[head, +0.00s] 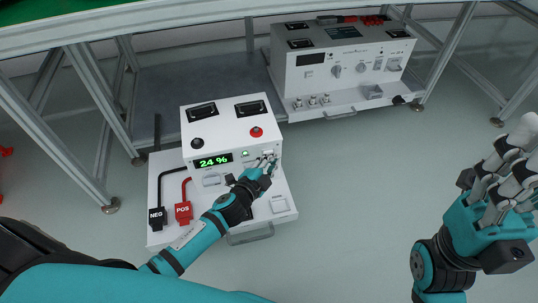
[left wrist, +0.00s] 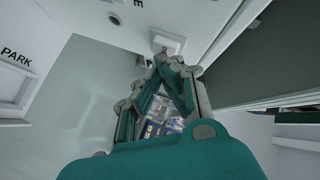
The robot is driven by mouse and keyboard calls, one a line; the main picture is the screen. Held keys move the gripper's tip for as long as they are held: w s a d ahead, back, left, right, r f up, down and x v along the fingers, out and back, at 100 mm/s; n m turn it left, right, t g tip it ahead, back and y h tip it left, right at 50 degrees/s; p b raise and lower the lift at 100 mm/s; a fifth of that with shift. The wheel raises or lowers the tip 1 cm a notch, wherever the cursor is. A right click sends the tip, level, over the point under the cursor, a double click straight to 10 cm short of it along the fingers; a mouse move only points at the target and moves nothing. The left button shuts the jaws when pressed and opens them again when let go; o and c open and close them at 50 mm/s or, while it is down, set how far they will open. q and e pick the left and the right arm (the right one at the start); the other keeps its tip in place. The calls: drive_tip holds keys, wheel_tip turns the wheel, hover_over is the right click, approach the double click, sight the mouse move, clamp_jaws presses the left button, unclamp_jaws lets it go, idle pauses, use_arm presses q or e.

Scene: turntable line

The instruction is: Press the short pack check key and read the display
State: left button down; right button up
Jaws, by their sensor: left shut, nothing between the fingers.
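A white tester box (head: 228,128) stands on a white base plate below the bench. Its display (head: 213,160) is lit and reads "24 %" in green. My left gripper (head: 266,162) is shut and empty, with its fingertips at the right of the box's front face. In the left wrist view the fingertips (left wrist: 172,64) are at a pale square key (left wrist: 167,42); I cannot tell whether it is pushed in. Its label is not readable. My right gripper (head: 508,170) is at the right, away from the box; its finger opening is unclear.
A black NEG plug (head: 157,217) and a red POS plug (head: 183,212) lie on the left of the base plate. A larger white instrument (head: 340,72) with knobs stands behind. Grey metal bench legs (head: 95,85) frame the area. The floor at centre right is clear.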

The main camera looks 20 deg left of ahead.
idle(0.4)
use_arm(q)
drive_tip(key=shift+s+d, duration=0.45)
drive_tip(key=shift+s, duration=0.25)
drive_tip(key=shift+s+d, duration=0.7)
drive_tip(key=shift+s, duration=0.35)
drive_tip(key=shift+s+d, duration=0.7)
drive_tip(key=shift+s, duration=0.35)
